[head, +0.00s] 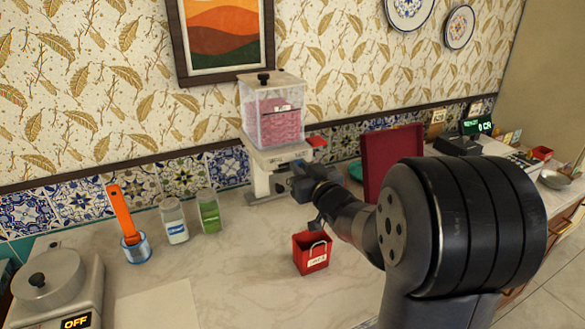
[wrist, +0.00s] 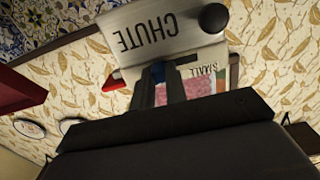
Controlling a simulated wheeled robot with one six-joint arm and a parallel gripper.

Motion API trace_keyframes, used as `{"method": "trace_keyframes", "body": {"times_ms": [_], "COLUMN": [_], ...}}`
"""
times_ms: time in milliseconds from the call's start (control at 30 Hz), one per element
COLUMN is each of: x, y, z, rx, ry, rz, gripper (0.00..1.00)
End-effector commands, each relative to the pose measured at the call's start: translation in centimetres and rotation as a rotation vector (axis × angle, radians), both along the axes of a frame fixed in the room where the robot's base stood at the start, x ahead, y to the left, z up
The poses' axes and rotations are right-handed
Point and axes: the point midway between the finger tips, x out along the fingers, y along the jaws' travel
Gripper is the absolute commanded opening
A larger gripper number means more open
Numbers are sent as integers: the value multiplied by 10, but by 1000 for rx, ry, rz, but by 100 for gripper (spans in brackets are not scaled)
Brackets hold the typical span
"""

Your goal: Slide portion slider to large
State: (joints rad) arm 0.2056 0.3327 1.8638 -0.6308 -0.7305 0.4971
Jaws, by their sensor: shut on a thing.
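The dispenser (head: 271,118), a clear bin of pink contents on a pale stand, is at the back against the wall. My gripper (head: 283,178) is at the front of its stand, below the bin. The plate marked "CHUTE" (wrist: 150,38) and a dark round knob (wrist: 212,18) are close by. No "large" label is readable.
A red lever (head: 317,142) sticks out at the dispenser's right. A small red box (head: 311,254) stands on the counter in front. Two jars (head: 174,222) and an orange-handled tool (head: 121,213) in a cup stand left. A dark red panel (head: 388,155) stands right. Counter front left is mostly clear.

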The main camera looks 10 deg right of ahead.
Motion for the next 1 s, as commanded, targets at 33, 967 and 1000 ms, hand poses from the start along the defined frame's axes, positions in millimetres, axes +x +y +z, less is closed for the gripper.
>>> {"method": "trace_keyframes", "body": {"times_ms": [33, 967, 1000], "x": [1, -11, -17], "y": [-3, -6, -7], "z": [0, 0, 0], "rx": [1, 2, 1], "ry": [1, 0, 0], "rz": [-4, -6, -6], "gripper": [0, 36, 36]}}
